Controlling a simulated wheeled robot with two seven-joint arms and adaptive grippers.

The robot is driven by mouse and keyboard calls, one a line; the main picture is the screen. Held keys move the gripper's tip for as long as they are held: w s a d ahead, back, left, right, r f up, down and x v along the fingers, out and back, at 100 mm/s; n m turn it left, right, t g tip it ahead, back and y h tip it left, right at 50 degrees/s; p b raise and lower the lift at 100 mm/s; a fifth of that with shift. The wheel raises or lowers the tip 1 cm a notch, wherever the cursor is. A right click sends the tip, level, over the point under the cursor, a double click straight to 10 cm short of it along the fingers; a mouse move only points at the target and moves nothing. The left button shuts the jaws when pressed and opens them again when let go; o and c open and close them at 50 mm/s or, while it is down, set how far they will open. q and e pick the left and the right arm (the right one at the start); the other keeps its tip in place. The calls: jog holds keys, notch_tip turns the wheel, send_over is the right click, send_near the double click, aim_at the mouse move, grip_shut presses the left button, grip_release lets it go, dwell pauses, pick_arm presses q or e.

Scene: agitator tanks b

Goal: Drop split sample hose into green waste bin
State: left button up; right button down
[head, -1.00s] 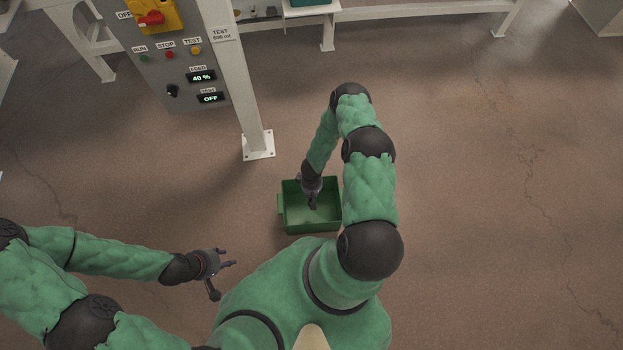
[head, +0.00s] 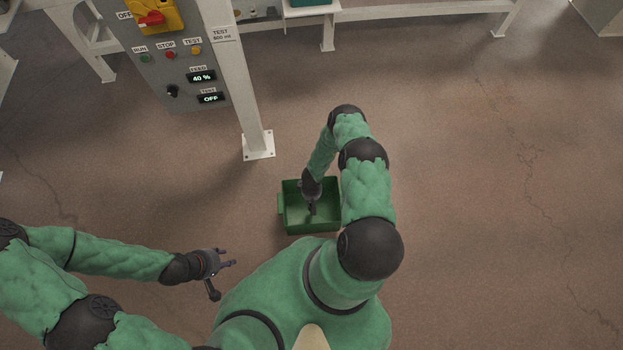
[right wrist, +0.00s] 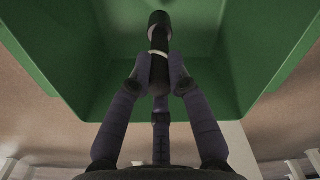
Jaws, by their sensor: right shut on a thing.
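The green waste bin (head: 333,228) stands on the floor in front of me, open at the top. My right gripper (head: 312,207) points down over the bin's opening. In the right wrist view its fingers (right wrist: 160,82) are shut on a short black hose (right wrist: 159,40) with a pale band near the fingertips. The hose's free end points toward the inside of the green bin (right wrist: 85,60). I cannot tell whether it touches the bottom. My left gripper (head: 226,273) is open and empty, off to the left of the bin.
A grey control panel (head: 185,75) with buttons and displays stands at the upper left. A white post (head: 257,145) with a base plate stands behind the bin. White bench frames (head: 400,14) are at the back. The floor on the right is clear.

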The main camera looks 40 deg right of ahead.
jog(key=c, duration=1.1)
grip_release()
notch_tip(320, 180, up, 12)
